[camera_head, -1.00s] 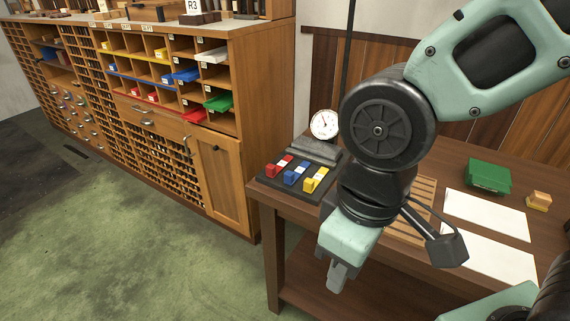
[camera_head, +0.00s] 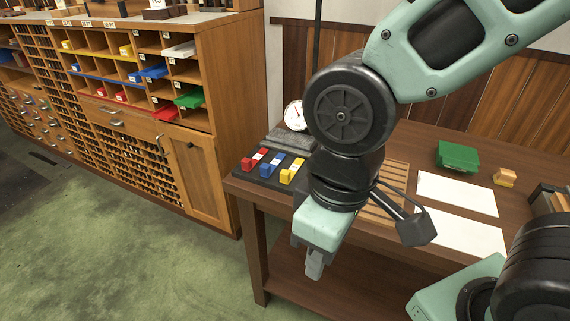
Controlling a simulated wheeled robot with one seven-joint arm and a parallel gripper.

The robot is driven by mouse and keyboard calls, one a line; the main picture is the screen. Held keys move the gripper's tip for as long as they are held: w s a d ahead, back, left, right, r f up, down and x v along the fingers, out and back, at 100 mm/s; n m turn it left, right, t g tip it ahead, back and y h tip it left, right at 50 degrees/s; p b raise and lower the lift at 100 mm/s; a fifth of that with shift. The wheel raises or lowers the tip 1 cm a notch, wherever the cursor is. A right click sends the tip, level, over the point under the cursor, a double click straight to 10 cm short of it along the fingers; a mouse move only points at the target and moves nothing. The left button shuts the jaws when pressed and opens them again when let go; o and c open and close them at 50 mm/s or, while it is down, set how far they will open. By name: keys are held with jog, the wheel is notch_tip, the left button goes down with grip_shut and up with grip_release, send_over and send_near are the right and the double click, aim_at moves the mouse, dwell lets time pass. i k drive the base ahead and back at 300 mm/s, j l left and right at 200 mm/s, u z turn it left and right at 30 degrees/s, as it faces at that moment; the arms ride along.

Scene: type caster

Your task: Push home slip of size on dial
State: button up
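The round white dial (camera_head: 293,115) stands at the back left of the brown table, partly hidden behind my arm; its reading is too small to tell. In front of it, a dark block (camera_head: 264,172) carries a red slip (camera_head: 254,160), a blue slip (camera_head: 272,166) and a yellow slip (camera_head: 292,171), each with a white part. My gripper (camera_head: 314,266) points down in front of the table's front edge, to the right of and nearer than the slips, touching none. Its fingers look like one piece from here, so open or shut is unclear.
A wooden cabinet (camera_head: 238,90) with pigeonholes and coloured trays, some sticking out, stands left. On the table (camera_head: 400,240) are a slatted wooden rack (camera_head: 385,205), white sheets (camera_head: 456,193), a green box (camera_head: 457,157) and a small wooden block (camera_head: 505,177). Green floor lies clear at left.

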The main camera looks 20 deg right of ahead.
aim_at(248, 164)
jog(key=i+j, duration=0.2)
jog(key=i, duration=0.2)
jog(key=i+j, duration=0.2)
jog(key=i, duration=0.2)
